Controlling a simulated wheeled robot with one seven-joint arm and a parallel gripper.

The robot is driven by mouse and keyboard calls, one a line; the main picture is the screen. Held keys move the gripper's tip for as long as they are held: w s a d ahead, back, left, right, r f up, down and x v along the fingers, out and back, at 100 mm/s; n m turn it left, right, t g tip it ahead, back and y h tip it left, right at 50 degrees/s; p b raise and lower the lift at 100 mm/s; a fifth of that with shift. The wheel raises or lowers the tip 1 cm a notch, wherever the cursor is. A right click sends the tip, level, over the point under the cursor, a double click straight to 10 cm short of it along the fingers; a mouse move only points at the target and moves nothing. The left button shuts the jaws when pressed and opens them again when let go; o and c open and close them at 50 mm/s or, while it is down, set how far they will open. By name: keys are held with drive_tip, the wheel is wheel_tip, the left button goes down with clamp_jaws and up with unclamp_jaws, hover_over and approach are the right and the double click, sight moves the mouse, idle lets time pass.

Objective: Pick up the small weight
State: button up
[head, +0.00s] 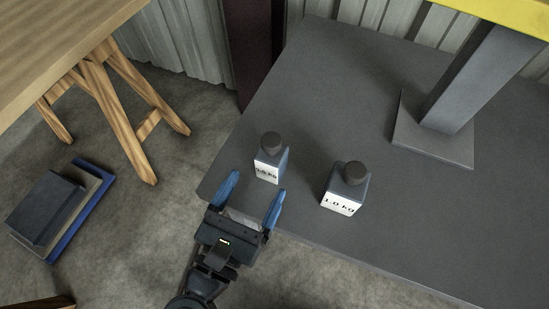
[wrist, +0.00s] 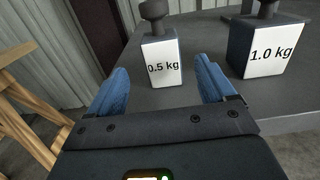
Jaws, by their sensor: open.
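The small weight (head: 270,160) is a dark block with a round knob and a white label. It stands upright near the platform's front left corner. In the wrist view the small weight (wrist: 161,58) reads 0.5 kg and stands ahead, between the lines of the two fingers. My gripper (head: 252,190) is open, with blue fingers apart and nothing between them. It is just in front of the small weight, at the platform's near edge. In the wrist view my gripper (wrist: 160,85) shows both fingertips short of the weight. I cannot tell the exact gap.
A larger 1.0 kg weight (head: 346,188) stands to the right on the grey platform (head: 330,110). A post on a base plate (head: 432,140) rises at the back right. A wooden table (head: 60,40) is at the left. Stacked flat items (head: 55,208) lie on the floor.

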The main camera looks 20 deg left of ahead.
sight(266, 169)
drive_tip(key=shift+w+p, duration=0.6)
drive_tip(key=shift+w, duration=3.25)
drive_tip(key=shift+c, duration=0.5)
drive_tip(key=shift+r, duration=0.15)
drive_tip(key=c, duration=1.4)
